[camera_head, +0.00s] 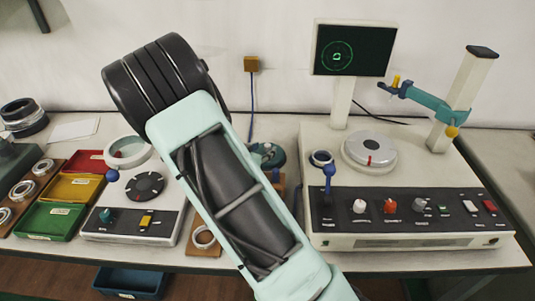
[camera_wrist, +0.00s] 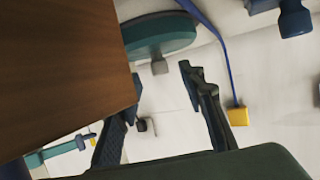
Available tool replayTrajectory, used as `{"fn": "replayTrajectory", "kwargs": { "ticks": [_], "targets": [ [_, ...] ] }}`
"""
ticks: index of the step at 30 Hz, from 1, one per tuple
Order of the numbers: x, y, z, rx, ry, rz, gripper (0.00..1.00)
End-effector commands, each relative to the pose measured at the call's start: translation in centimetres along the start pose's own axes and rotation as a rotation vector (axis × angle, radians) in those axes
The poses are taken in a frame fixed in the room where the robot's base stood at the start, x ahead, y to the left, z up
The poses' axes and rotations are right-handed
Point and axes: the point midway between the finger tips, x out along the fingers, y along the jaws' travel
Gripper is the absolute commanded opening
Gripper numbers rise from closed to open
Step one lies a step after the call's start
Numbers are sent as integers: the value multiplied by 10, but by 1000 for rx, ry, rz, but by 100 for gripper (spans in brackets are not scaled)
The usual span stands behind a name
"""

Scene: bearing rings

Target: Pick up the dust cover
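I cannot make out for certain which thing is the dust cover. A clear, pale-rimmed round piece (camera_head: 127,151) sits at the back of the left device in the head view, and may be it. In the wrist view my gripper (camera_wrist: 160,76) has its two dark fingers spread apart, with nothing held between them. A brown wooden surface (camera_wrist: 60,70) fills the left side, close beside the left finger. In the head view my arm hides the gripper and the middle of the bench.
A teal round part (camera_head: 268,155) shows partly behind my arm, and a similar teal disc (camera_wrist: 160,35) in the wrist view. The right test device (camera_head: 400,235) has a screen (camera_head: 352,48) and post. Red, yellow and green trays (camera_head: 50,221) stand at left.

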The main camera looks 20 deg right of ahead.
Motion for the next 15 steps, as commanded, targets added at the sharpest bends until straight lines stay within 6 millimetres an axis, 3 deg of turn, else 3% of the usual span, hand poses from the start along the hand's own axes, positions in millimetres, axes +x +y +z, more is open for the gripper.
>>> {"fn": "replayTrajectory", "kwargs": {
  "ticks": [7,15],
  "targets": [
    [38,1,1,0,0,3,37],
    [44,0,0,0,0,1,37]
  ]
}}
